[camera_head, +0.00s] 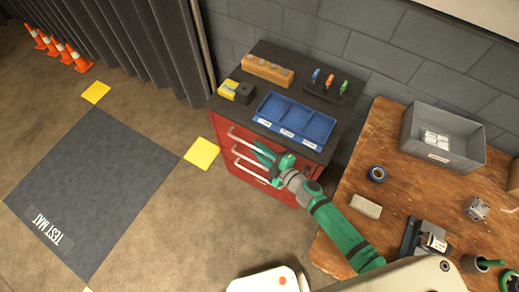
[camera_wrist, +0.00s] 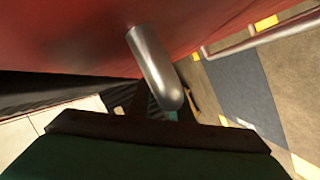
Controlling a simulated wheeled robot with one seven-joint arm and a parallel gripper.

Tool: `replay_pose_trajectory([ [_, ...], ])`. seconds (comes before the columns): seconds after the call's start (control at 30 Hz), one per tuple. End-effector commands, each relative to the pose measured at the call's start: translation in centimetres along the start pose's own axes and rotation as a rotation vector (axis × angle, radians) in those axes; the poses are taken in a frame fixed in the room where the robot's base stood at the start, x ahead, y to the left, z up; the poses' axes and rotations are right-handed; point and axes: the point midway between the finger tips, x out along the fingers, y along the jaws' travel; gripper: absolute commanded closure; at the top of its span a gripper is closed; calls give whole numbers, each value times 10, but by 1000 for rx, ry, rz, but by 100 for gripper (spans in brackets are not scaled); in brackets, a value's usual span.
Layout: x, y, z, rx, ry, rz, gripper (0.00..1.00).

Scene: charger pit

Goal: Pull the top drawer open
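A red cabinet (camera_head: 222,122) with a dark top stands at the wall; several pale bar handles run across its front. The top drawer's handle (camera_head: 242,138) is the highest one, and the drawer front looks flush with the cabinet. My green gripper (camera_head: 263,154) is at the right part of the handles, close to the cabinet front. In the wrist view, a thick metal handle part (camera_wrist: 153,66) sticks out from the red front (camera_wrist: 70,35) just ahead of my gripper's dark edge. The fingertips are mostly hidden, so I cannot tell whether they grip the handle.
A blue tray (camera_head: 268,122), a yellow item (camera_head: 228,89) and a wooden block (camera_head: 267,69) sit on the cabinet. A wooden workbench (camera_head: 385,115) with a grey bin (camera_head: 410,130) stands at the right.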

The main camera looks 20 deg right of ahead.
Motion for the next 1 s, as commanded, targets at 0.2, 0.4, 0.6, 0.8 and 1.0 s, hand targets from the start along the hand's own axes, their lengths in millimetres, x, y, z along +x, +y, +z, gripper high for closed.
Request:
replay_pose_trajectory([
  [0.2,0,0,0,0,0,0,100],
  [0.4,-2,-3,-4,0,0,0,100],
  [0.6,-13,-20,-28,3,0,2,100],
  [0.8,-31,-51,-71,4,-2,3,100],
  [1.0,-49,-82,-114,4,-3,3,100],
])
